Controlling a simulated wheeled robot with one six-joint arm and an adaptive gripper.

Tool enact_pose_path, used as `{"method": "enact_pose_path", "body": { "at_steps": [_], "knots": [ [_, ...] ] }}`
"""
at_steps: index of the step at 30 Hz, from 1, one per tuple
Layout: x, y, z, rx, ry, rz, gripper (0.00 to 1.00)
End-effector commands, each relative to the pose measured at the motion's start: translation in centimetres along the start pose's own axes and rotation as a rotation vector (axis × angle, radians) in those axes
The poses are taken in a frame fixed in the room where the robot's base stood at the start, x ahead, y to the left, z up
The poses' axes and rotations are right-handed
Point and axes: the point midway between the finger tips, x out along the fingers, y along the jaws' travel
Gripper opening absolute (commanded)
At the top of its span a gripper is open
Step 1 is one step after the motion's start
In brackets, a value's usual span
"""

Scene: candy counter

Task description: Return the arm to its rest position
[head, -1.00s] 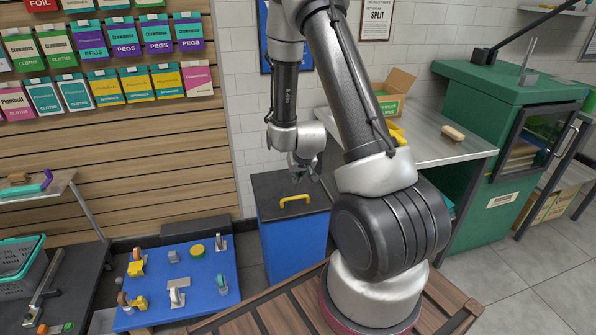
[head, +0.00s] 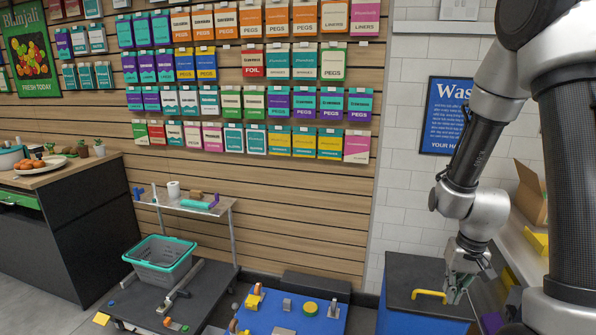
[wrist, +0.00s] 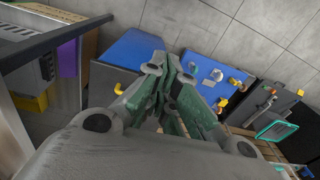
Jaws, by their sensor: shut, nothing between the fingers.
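My gripper (head: 457,286) hangs at the right of the head view, pointing down, in front of the dark-lidded blue bin (head: 418,291) with a yellow handle (head: 429,295). In the wrist view my gripper (wrist: 165,70) has its green-grey fingers together with nothing between them. The bin's yellow handle also shows in the wrist view (wrist: 119,88), left of the fingers. My arm is bent, with its forearm coming down from the upper right of the head view.
A blue board (head: 290,316) with small fixtures lies low, left of the bin. A teal-rimmed basket (head: 160,262) sits on a dark cart (head: 128,296). A steel counter (head: 525,254) with an open cardboard box (head: 530,193) stands at right. Packets hang on the slatted wall (head: 300,185).

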Motion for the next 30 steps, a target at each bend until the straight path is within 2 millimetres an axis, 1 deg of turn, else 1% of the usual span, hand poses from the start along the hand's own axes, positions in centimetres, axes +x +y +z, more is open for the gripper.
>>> {"method": "enact_pose_path", "body": {
  "at_steps": [1,5,6,12,15,18,21,24,27,30],
  "knots": [
    [-1.9,-0.2,0.8,-0.014,-0.016,-0.004,0.0],
    [-6.8,-0.6,3.4,-0.054,-0.064,-0.004,0.0],
    [-8.5,-0.6,4.3,-0.068,-0.071,-0.002,0.0],
    [-16.6,-0.3,8.9,-0.132,-0.046,0.017,0.0],
    [-20.0,-0.1,10.9,-0.158,0.012,0.027,0.0],
    [-22.7,0.1,12.1,-0.18,0.106,0.029,0.0],
    [-24.9,-0.1,12.5,-0.195,0.212,0.022,0.0],
    [-26.3,-0.2,12.9,-0.202,0.285,0.012,0.0],
    [-27.1,-0.3,13.1,-0.207,0.324,0.007,0.0],
    [-27.2,-0.3,13.1,-0.209,0.33,0.006,0.0]
  ]
}}
